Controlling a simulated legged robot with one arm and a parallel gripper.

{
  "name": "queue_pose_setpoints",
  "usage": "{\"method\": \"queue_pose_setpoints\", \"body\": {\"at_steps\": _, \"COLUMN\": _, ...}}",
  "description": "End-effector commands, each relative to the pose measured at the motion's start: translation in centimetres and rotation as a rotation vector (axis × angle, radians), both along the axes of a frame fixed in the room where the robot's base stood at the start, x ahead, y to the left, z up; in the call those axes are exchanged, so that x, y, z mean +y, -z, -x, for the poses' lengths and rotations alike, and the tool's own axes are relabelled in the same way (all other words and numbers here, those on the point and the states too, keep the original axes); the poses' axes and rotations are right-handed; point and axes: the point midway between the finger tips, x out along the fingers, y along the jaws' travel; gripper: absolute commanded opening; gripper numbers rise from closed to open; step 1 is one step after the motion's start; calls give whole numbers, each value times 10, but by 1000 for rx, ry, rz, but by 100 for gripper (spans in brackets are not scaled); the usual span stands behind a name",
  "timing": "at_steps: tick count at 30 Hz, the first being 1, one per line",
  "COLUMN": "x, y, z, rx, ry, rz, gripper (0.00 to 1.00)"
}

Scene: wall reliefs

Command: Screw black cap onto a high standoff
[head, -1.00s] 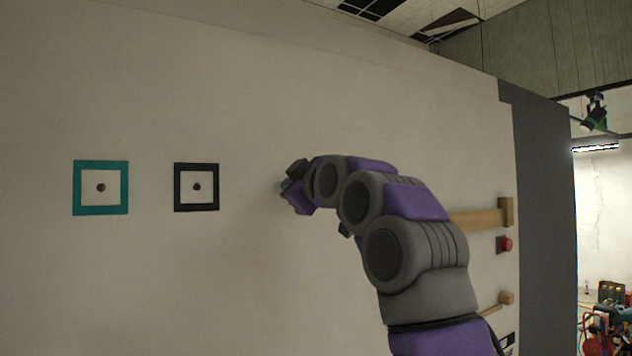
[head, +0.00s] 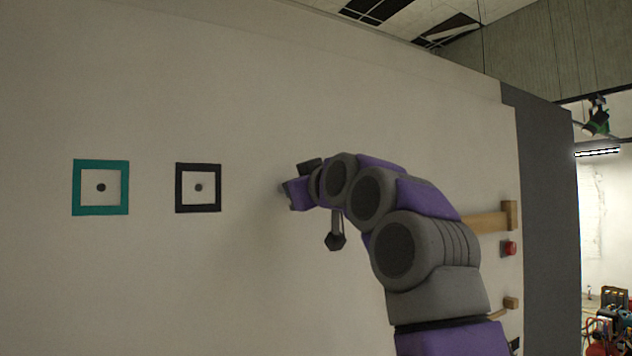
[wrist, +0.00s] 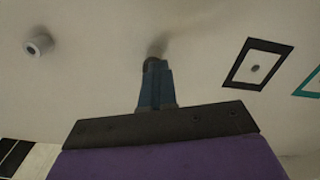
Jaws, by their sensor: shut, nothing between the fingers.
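My gripper (head: 290,191) is shut and empty, close to the pale wall in the middle of the head view. In the wrist view its blue fingers (wrist: 154,88) are together, with a soft shadow on the wall beyond the tips. A grey post with a dark, angular end (head: 336,240) sticks out just below my wrist in the head view, apart from the gripper. A round grey stud (wrist: 38,45) stands on the wall at the upper left of the wrist view; I cannot tell whether it is the same piece. No separate black cap is clearly visible.
Left of the gripper, a black square frame (head: 198,209) and a teal square frame (head: 101,211) each surround a dark dot. Right of my arm are a wooden handle (head: 509,216), a red button (head: 510,248) and a smaller wooden piece (head: 510,303). The wall between frames and gripper is clear.

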Motion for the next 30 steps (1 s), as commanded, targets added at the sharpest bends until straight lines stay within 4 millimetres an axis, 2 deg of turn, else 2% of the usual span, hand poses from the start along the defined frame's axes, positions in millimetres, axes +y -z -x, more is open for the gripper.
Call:
{"method": "queue_pose_setpoints", "body": {"at_steps": 1, "x": 5, "y": 2, "z": -4, "rx": 24, "ry": -4, "rz": -29, "gripper": 0}}
{"method": "queue_pose_setpoints", "body": {"at_steps": 9, "x": 8, "y": -6, "z": -6, "rx": 128, "ry": -5, "rz": -192, "gripper": 0}}
{"method": "queue_pose_setpoints", "body": {"at_steps": 23, "x": 12, "y": -7, "z": -7, "rx": 153, "ry": -6, "rz": -240, "gripper": 0}}
{"method": "queue_pose_setpoints", "body": {"at_steps": 30, "x": 14, "y": -11, "z": -8, "rx": 266, "ry": -7, "rz": -398, "gripper": 0}}
